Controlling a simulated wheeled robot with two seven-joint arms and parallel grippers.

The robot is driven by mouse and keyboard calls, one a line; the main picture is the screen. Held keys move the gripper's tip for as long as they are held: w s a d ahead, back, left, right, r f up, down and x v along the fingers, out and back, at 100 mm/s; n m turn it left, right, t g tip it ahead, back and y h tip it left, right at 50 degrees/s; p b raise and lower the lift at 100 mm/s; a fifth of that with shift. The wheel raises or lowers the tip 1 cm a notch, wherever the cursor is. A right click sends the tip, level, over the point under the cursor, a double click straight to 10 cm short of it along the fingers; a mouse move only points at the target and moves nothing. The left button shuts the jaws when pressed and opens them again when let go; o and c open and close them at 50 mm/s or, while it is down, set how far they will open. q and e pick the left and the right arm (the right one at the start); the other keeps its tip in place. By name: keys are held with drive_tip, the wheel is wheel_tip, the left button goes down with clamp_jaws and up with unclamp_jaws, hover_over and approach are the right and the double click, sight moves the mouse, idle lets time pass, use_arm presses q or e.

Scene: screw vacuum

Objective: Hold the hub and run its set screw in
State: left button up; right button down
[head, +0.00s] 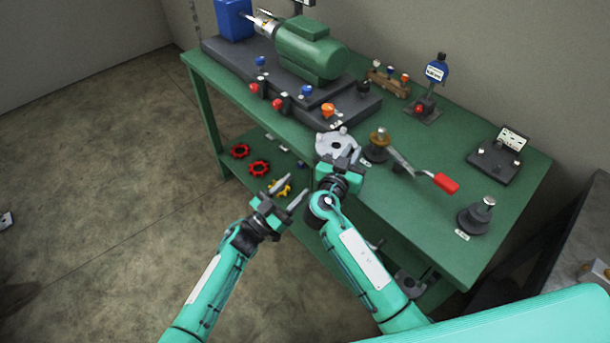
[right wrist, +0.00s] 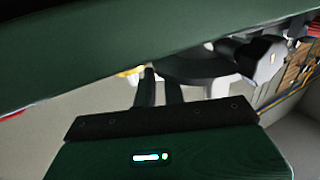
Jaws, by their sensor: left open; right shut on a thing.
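A light grey, lobed round piece, which looks like the hub (head: 335,144), is at the table's front edge in the head view. My right gripper (head: 341,163) is shut on its near side. In the right wrist view the fingers (right wrist: 160,85) reach the hub (right wrist: 219,86), beside a dark knob-like part (right wrist: 262,56). My left gripper (head: 291,191) is open and empty, in front of the table edge, to the left of and below the hub. The set screw cannot be made out. A tool-like bar with a red handle (head: 446,183) lies right of the hub.
A green motor (head: 310,48) stands on a dark base at the back of the green table (head: 525,170). A brass-topped post (head: 379,138) stands close right of the hub. Red handwheels (head: 259,167) lie on the lower shelf.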

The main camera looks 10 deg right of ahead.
use_arm(q)
drive_tip(key=shift+m, duration=0.3)
drive_tip(key=v, duration=0.4)
drive_tip(key=shift+a+f, duration=0.25)
drive_tip(key=shift+a, duration=0.05)
drive_tip(key=shift+c, duration=0.2)
drive_tip(key=shift+c, duration=1.2)
drive_tip(key=w+d+r+n, duration=0.2)
drive_tip(key=w+d+r, duration=0.2)
drive_tip(key=d, duration=0.5)
drive_tip(key=shift+w+d+r+t, duration=0.35)
drive_tip(key=shift+w+t, duration=0.05)
drive_tip(key=shift+w, duration=0.35)
